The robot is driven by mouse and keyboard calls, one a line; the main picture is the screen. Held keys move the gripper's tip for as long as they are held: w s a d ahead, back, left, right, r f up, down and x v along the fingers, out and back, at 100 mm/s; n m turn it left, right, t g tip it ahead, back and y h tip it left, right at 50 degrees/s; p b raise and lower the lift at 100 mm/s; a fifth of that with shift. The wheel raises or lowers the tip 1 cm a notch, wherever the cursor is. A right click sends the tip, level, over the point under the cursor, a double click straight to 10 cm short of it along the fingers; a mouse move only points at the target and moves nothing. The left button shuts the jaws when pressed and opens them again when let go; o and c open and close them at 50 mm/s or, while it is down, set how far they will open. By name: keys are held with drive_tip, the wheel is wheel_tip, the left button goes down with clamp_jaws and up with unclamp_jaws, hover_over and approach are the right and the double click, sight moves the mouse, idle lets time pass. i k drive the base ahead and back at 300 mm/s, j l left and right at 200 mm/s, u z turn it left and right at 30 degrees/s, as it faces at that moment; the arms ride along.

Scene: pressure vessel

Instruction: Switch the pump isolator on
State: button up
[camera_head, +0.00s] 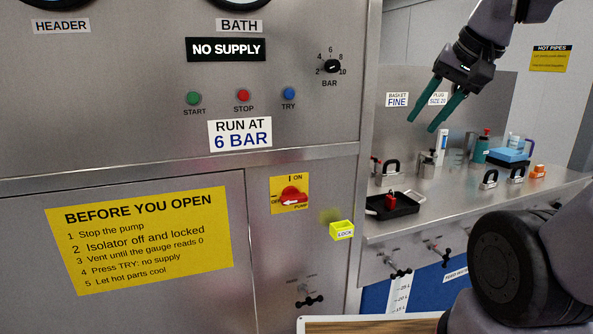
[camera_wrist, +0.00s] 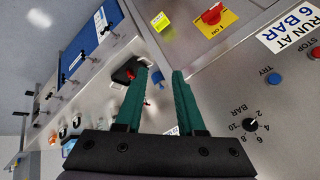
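The pump isolator is a red rotary knob (camera_head: 291,197) on a yellow plate (camera_head: 276,186), on the steel panel below the "RUN AT 6 BAR" sign. Its plate is marked ON at the top and OFF at the left. The white arrow on the knob points left, toward OFF. The knob also shows at the top of the wrist view (camera_wrist: 212,15). My gripper (camera_head: 421,125) has two teal fingers spread apart with nothing between them. It is in the air up and right of the isolator, well apart from it. The fingers also show in the wrist view (camera_wrist: 159,72).
A yellow LOCK box (camera_head: 342,231) sticks out right of the isolator. Start (camera_head: 194,98), stop (camera_head: 243,96) and try (camera_head: 289,94) buttons and a bar dial (camera_head: 332,66) are above. A black tray (camera_head: 393,206) with a red item stands on the right-hand counter (camera_head: 450,210).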

sight(290, 195)
drive_tip(key=k+j+u, duration=0.4)
drive_tip(key=j, duration=0.25)
drive_tip(key=k+j+u, duration=0.2)
drive_tip(key=k+j, duration=0.1)
drive_tip(key=j, duration=0.1)
